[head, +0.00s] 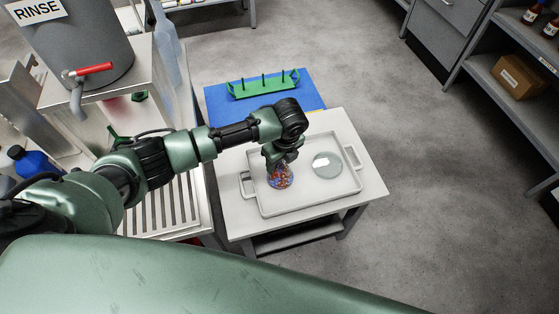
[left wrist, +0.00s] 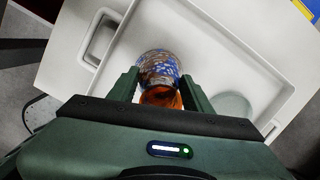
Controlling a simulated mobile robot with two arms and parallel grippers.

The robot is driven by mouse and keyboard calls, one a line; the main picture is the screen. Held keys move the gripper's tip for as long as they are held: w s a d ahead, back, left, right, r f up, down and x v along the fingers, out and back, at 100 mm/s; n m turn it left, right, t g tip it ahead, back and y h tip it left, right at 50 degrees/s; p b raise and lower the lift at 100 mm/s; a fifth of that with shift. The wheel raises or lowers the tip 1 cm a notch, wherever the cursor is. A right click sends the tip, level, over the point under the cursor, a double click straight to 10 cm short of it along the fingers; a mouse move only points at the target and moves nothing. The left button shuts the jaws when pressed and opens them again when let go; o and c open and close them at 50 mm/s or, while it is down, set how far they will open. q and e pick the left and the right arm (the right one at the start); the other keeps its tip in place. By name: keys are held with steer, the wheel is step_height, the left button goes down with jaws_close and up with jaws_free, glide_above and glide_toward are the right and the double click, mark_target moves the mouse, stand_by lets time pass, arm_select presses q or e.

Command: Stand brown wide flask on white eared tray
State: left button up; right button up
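The brown wide flask (head: 281,180) has an orange-brown glass body with a blue, red and white pattern. It is upright over the left part of the white eared tray (head: 300,203); I cannot tell whether its base touches the tray floor. My left gripper (head: 279,160) comes down on it from above and hides its top. In the left wrist view the flask (left wrist: 159,66) is between the two fingers of my left gripper (left wrist: 160,85), which appear closed against its sides. The tray (left wrist: 185,15) lies beneath. My right gripper is not in view.
A round clear glass dish (head: 327,165) lies on the tray's right part. The tray rests on a small white table (head: 362,142). Behind is a blue mat (head: 225,104) with a green pegged rack (head: 262,87). A sink unit with a rinse tank (head: 80,45) stands left.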

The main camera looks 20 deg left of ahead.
arm_select(q)
steer(key=shift+o, duration=1.4)
steer(key=r, duration=0.4)
steer(key=d+r, duration=0.1)
steer(key=r, duration=0.3)
steer(key=s+r, duration=0.1)
steer(key=r, duration=0.3)
steer(key=shift+d+r+p, duration=0.1)
steer(key=shift+d+p, duration=0.15)
steer(key=shift+p, duration=0.15)
